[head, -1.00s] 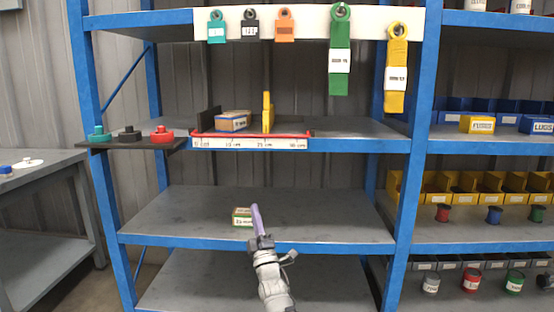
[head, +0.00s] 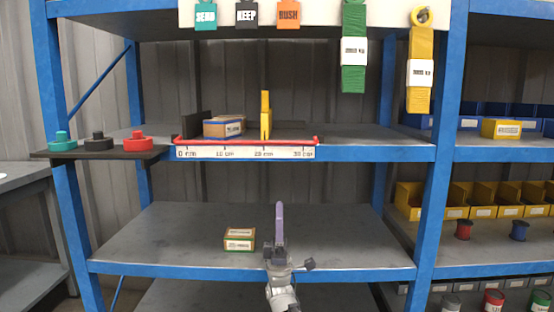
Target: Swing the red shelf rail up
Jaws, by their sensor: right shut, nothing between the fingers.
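The red shelf rail (head: 240,143) runs along the front edge of the upper shelf, just above a white ruler strip (head: 246,153) marked in cm. Its ends turn up slightly at left and right. Behind it stand a cardboard box with a blue and white label (head: 223,127) and an upright yellow piece (head: 265,115). My right gripper (head: 279,207) points up in front of the middle shelf, below the rail and apart from it. Its purple fingers are together with nothing between them. My left gripper is not in view.
A small labelled box (head: 239,239) sits on the middle shelf, left of my right gripper. A black side ledge (head: 100,153) holds teal, black and red knobs. Tags and green and yellow straps hang from the white top board (head: 320,14). The middle shelf (head: 340,235) is mostly clear.

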